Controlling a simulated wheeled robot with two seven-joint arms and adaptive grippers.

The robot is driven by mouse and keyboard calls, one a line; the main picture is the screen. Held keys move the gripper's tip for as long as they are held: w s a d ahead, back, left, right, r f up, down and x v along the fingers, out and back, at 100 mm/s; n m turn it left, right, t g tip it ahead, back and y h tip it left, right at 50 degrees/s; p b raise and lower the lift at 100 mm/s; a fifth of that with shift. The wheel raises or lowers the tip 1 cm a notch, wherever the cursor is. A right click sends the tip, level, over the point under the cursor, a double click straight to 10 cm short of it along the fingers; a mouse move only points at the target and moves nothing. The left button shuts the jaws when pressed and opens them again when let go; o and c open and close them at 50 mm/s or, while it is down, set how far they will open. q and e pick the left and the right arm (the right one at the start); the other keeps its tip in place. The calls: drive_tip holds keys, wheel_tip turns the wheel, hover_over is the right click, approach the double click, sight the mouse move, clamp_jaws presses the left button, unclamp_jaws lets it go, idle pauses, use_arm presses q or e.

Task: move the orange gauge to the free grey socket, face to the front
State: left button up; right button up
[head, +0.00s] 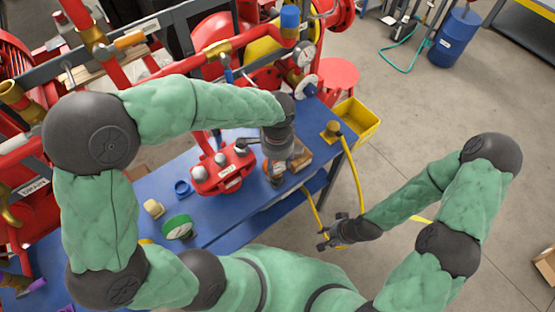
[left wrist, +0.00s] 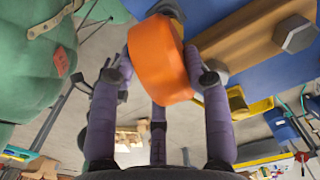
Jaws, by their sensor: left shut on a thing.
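The orange gauge (left wrist: 160,58) is between the purple fingers of my left gripper (left wrist: 160,80) in the left wrist view. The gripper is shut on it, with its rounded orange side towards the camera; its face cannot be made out. In the head view my left gripper (head: 277,170) is over the blue bench (head: 215,212), beside a brown block (head: 300,156), and the arm hides most of the gauge. I cannot single out the free grey socket. My right gripper (head: 328,237) is open and empty, right of the bench over the floor.
A red block with silver domes (head: 222,170) stands left of my left gripper. A green round thing (head: 177,227) and a blue ring (head: 182,188) lie on the bench. A white-faced gauge (head: 305,55), red pipes and a yellow bin (head: 357,124) are behind.

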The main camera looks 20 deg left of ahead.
use_arm(q)
drive_tip(key=shift+f+b, duration=1.05)
drive_tip(key=shift+f, duration=0.65)
idle(0.4)
drive_tip(key=o, duration=1.4)
drive_tip(key=shift+c, duration=0.2)
drive_tip(key=shift+r, duration=0.1)
wheel_tip(320, 180, up, 12)
drive_tip(key=shift+f, duration=0.1)
